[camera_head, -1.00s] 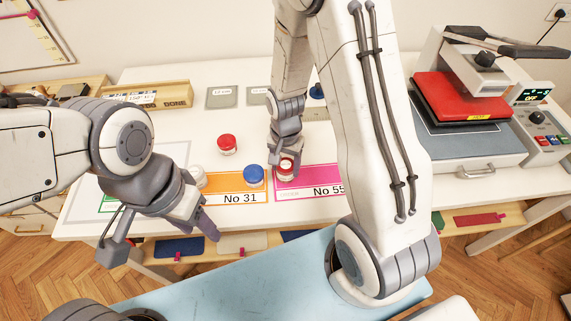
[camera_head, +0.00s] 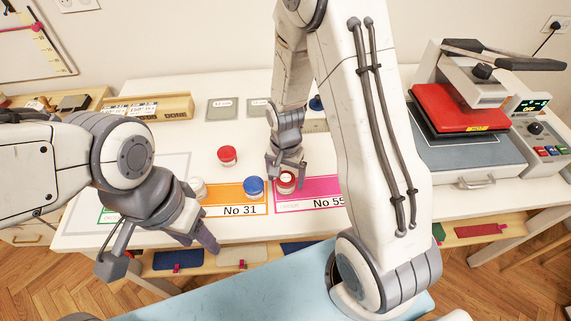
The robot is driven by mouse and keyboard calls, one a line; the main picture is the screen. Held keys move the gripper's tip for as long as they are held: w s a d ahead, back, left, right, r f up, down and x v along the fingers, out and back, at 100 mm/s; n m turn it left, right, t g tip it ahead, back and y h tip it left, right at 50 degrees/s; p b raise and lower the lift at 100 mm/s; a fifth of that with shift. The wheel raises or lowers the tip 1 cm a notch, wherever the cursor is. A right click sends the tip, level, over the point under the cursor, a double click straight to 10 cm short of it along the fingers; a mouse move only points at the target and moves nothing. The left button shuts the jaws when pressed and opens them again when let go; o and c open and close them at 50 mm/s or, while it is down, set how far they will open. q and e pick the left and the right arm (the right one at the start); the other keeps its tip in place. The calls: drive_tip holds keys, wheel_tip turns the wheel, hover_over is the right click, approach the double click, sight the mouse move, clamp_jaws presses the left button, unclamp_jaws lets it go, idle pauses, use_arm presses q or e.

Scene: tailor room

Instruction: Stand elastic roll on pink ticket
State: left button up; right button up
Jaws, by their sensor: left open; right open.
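A small roll (camera_head: 286,185) with a red top and paler side stands near the left end of the pink ticket (camera_head: 318,204), marked No 55. I cannot tell for sure that it is the elastic roll. My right gripper (camera_head: 286,172) is open, with its fingertips close behind and above this roll; whether they touch it is unclear. The ticket's right end is hidden by my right arm. My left gripper (camera_head: 163,245) is open and empty over the table's front left edge, apart from the rolls.
A blue-topped roll (camera_head: 253,187) stands on the orange No 31 ticket (camera_head: 222,200). A red-topped roll (camera_head: 227,156) stands behind it, and a whitish roll (camera_head: 198,188) sits near my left gripper. A heat press (camera_head: 465,110) fills the right side.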

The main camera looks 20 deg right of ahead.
sight(285, 178)
wheel_tip(285, 178, up, 11)
drive_tip(key=s+a+r+n, duration=0.3)
drive_tip(key=s+a+n, duration=0.3)
drive_tip(key=s+n, duration=0.2)
drive_tip(key=s+a+r+n+y, duration=0.1)
drive_tip(key=s+a+r+n, duration=0.2)
drive_tip(key=s+a+n, duration=0.3)
drive_tip(key=s+n+b, duration=0.1)
drive_tip(key=s+n, duration=0.1)
drive_tip(key=s, duration=0.2)
drive_tip(key=shift+a+r, duration=0.25)
drive_tip(key=shift+r, duration=0.05)
